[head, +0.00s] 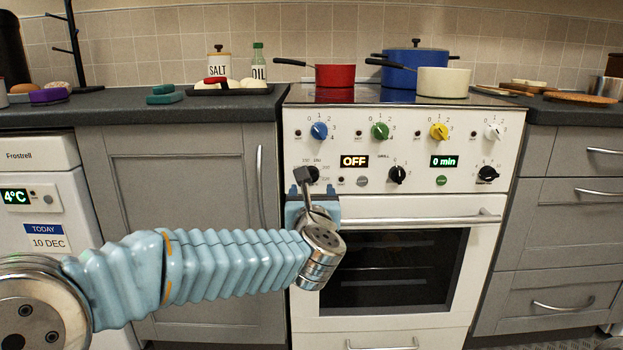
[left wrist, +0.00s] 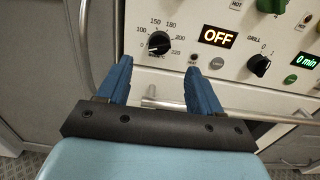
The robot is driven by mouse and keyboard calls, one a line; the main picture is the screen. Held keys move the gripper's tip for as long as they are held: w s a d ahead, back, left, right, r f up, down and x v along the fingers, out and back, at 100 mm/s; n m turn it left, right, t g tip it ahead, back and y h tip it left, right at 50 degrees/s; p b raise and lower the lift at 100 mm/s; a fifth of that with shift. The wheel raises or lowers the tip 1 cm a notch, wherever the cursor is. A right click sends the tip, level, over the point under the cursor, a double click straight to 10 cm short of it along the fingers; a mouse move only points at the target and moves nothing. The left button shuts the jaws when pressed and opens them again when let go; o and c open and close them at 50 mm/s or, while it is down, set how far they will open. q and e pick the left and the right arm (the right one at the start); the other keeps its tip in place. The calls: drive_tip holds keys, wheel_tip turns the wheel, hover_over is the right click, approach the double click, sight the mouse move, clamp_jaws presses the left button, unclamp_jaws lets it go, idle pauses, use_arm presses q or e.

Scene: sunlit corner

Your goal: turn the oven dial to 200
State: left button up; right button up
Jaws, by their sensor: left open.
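In the head view the dial (head: 314,174) is partly hidden by my left wrist. My left gripper (left wrist: 158,66) is open and empty, its two blue fingers apart just below the dial, one toward each side. My right gripper is not in view.
A black grill knob (head: 397,174) and a timer display (head: 444,161) reading 0 min lie to the right. Blue, green, yellow and white hob knobs run above. The oven door handle (head: 430,217) crosses below the panel. Pans (head: 335,76) stand on the hob.

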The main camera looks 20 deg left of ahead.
use_arm(q)
drive_tip(key=p+x, duration=0.1)
drive_tip(key=x, duration=0.9)
drive_tip(key=shift+f, duration=0.15)
drive_tip(key=c, duration=1)
